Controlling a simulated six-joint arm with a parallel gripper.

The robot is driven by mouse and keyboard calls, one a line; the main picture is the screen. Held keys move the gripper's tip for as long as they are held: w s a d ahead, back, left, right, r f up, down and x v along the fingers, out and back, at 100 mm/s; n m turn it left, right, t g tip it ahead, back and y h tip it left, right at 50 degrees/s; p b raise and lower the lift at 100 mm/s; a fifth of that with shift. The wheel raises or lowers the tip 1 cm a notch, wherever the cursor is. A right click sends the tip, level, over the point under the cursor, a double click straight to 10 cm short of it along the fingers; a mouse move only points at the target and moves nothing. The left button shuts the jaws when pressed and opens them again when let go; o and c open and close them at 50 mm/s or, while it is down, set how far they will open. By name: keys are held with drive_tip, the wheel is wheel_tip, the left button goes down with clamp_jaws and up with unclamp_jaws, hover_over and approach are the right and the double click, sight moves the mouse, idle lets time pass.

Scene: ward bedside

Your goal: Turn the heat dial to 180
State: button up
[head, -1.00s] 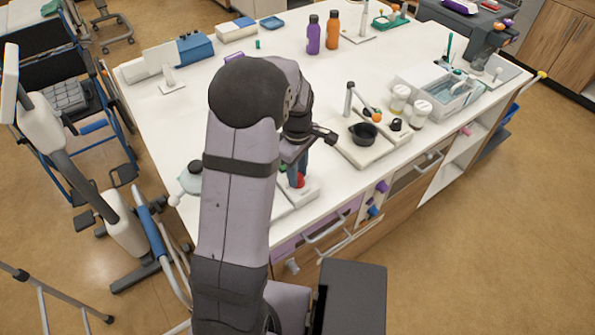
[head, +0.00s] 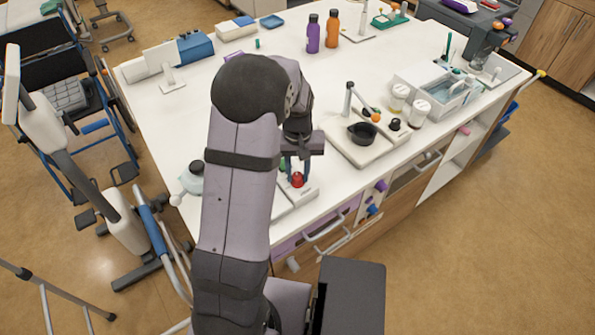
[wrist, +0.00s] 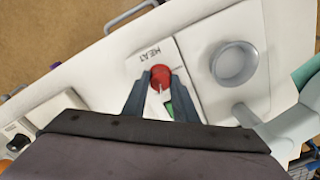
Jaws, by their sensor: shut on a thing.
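The red heat dial (head: 297,180) sits on a pale panel (wrist: 188,65) near the front edge of the white counter. It also shows in the wrist view (wrist: 160,74), beside the printed word HEAT. My gripper (head: 296,172) points down over the dial. In the wrist view my gripper (wrist: 160,84) has its dark blue fingers on either side of the dial, shut on it. A white mark shows between the fingers, just below the red top. No number scale is readable, so I cannot tell the setting.
A black pan (head: 362,133) on a pale base stands right of my gripper. A grey round-topped object (head: 191,178) stands left of my arm. Purple (head: 313,34) and orange (head: 332,28) bottles stand farther back. The counter's middle is clear.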

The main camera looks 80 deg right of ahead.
sight(298, 175)
drive_tip(key=m, duration=1.4)
drive_tip(key=shift+p, duration=0.4)
drive_tip(key=o, duration=1)
drive_tip(key=shift+o, duration=0.2)
drive_tip(key=shift+r+b, duration=1.05)
drive_tip(key=shift+r, duration=2.7)
